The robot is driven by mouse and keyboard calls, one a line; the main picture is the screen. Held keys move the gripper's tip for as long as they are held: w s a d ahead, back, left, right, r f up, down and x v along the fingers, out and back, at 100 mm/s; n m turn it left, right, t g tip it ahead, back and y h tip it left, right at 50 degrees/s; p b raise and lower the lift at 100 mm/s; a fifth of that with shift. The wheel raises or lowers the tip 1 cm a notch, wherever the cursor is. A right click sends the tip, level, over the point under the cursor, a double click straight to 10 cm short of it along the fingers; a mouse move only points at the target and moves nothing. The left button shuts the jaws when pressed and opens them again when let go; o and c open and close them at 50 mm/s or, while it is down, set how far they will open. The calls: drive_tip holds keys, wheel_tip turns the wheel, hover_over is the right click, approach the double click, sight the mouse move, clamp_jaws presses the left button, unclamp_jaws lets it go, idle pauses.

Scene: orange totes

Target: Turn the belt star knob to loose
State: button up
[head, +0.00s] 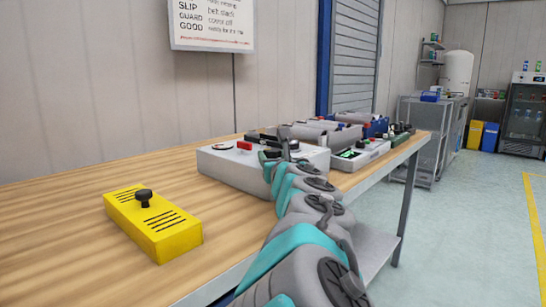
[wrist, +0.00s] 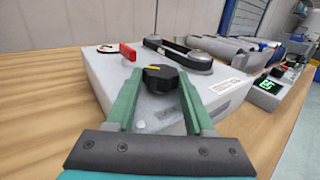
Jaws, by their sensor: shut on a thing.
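The belt star knob (wrist: 163,79) is black with a yellow mark that runs toward the left in the wrist view. It stands on the near side of a light grey machine box (wrist: 105,75). My gripper (wrist: 160,86) has its two green fingers on either side of the knob and is shut on it. In the head view my gripper (head: 268,160) is at the front right of the grey box (head: 225,170), and the arm hides much of that side. A black belt (wrist: 180,50) runs around grey pulleys behind the knob.
A red handle (wrist: 128,51) and a round dial (wrist: 107,48) sit on the box, left of the belt. A yellow box (head: 155,230) with a black knob is on the wooden table (head: 70,200). Another device with a green display (head: 348,154) stands to the right.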

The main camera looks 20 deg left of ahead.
clamp_jaws()
